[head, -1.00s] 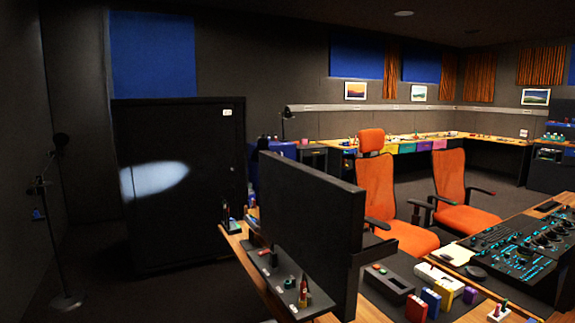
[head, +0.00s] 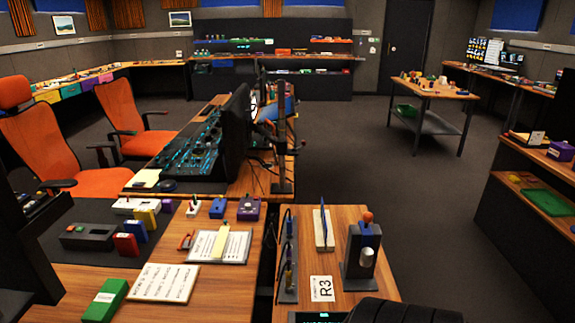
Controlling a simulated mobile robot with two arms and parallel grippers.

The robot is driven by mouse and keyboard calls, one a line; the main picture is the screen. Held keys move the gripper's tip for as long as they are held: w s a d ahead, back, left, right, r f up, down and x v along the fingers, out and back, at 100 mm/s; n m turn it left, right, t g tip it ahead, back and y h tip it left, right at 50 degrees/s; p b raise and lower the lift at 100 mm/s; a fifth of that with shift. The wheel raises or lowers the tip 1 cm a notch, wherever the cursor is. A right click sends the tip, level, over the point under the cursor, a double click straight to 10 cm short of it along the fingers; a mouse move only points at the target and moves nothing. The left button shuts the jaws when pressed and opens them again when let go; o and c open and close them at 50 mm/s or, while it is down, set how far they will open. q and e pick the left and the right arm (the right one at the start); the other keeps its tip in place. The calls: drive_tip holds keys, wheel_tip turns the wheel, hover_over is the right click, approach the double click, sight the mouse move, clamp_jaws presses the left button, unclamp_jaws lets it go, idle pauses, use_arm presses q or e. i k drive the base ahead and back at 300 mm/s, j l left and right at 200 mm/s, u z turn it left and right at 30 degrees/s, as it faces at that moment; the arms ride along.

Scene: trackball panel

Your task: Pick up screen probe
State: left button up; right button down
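I cannot pick out the screen probe for certain among the small items in view. A dark holder (head: 288,258) with thin upright tools stands at the left edge of the near desk. Beside it is a pale block with a blue upright plate (head: 321,229). To the right, a grey stand holds a dark blue and silver device (head: 364,245) with an orange knob on top. Neither gripper shows in the head view.
The near wooden desk (head: 338,270) carries an R3 card (head: 322,289). The control panel (head: 190,147) and a dark monitor (head: 236,132) stand beyond. Orange chairs (head: 38,150) are at left, shelves (head: 530,210) at right. Open floor (head: 440,220) lies between the desk and shelves.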

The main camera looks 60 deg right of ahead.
sight(368, 253)
drive_tip(key=z, duration=2.45)
